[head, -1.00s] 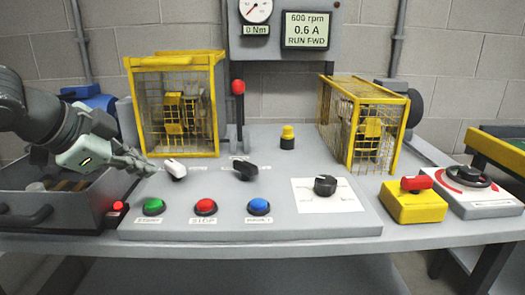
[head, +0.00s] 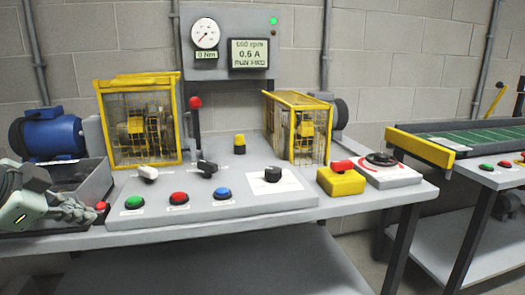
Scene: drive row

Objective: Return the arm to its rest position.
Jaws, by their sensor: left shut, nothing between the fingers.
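My left gripper (head: 84,213) is at the lower left of the head view, shut and empty. Its fingers lie in front of the grey open bin (head: 90,180) and point right, toward the small red button at the panel's left end. The sloped grey control panel (head: 215,205) lies to its right, with a gap between. My right gripper is not in view.
Two yellow mesh guards (head: 139,120) stand behind the panel. A blue motor (head: 47,134) is behind the bin. A yellow box with a red switch (head: 341,178) and a handwheel unit (head: 388,169) sit at the bench's right end. A green conveyor (head: 470,135) is farther right.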

